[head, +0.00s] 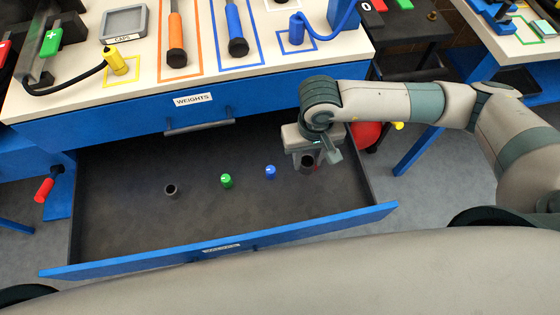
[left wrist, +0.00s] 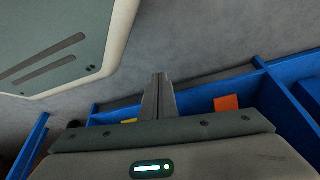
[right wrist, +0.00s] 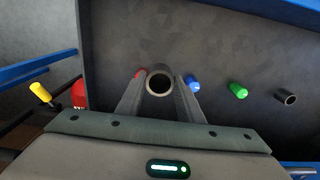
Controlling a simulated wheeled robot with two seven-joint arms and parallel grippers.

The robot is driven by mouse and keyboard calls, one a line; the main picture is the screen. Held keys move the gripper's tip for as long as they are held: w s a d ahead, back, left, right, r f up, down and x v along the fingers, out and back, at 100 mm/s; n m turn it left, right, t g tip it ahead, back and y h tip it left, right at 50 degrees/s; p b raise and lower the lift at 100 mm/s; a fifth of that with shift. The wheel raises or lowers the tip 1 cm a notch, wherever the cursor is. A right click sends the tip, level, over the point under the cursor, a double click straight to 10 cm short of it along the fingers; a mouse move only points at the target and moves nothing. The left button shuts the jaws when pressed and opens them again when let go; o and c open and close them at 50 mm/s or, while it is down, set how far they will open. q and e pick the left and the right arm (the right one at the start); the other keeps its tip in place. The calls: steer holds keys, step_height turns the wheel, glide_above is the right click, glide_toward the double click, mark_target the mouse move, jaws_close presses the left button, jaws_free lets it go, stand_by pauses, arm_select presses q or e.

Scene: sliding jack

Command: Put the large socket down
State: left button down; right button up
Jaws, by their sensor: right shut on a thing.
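The large socket, a dark hollow cylinder, is between the fingers of my right gripper (head: 309,163). Its open end faces the camera in the right wrist view, where its rim (right wrist: 160,93) shows between the fingertips. In the head view the socket (head: 307,169) is at the right part of the open drawer (head: 130,220). I cannot tell whether its bottom touches the drawer floor. My left gripper (left wrist: 158,82) shows in the left wrist view with its fingers together and nothing visible between them. It is out of the head view.
The drawer floor holds a smaller dark socket (head: 171,190), a green weight (head: 227,180) and a blue weight (head: 270,172). The drawer's front and left floor are clear. The worktop (head: 140,80) overhangs the drawer's back.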

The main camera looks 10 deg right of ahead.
mark_target(306, 170)
step_height(306, 170, down, 5)
steer(key=shift+s+f+p, duration=0.1)
steer(key=shift+p, duration=0.4)
steer(key=shift+f, duration=0.65)
step_height(306, 170, down, 3)
steer(key=shift+r, duration=0.2)
steer(key=shift+f+p, duration=0.3)
steer(key=shift+f, duration=0.05)
arm_select(q)
steer(key=shift+w+d+r+t, duration=0.2)
steer(key=shift+d+t, duration=0.1)
steer(key=shift+d, duration=0.1)
steer(key=shift+w+d+r+t, duration=0.15)
steer(key=shift+d+r+t, duration=0.05)
steer(key=shift+d+t, duration=0.15)
arm_select(e)
steer(key=shift+f, duration=0.1)
arm_select(q)
steer(key=shift+f, duration=0.1)
arm_select(e)
steer(key=shift+f, duration=0.1)
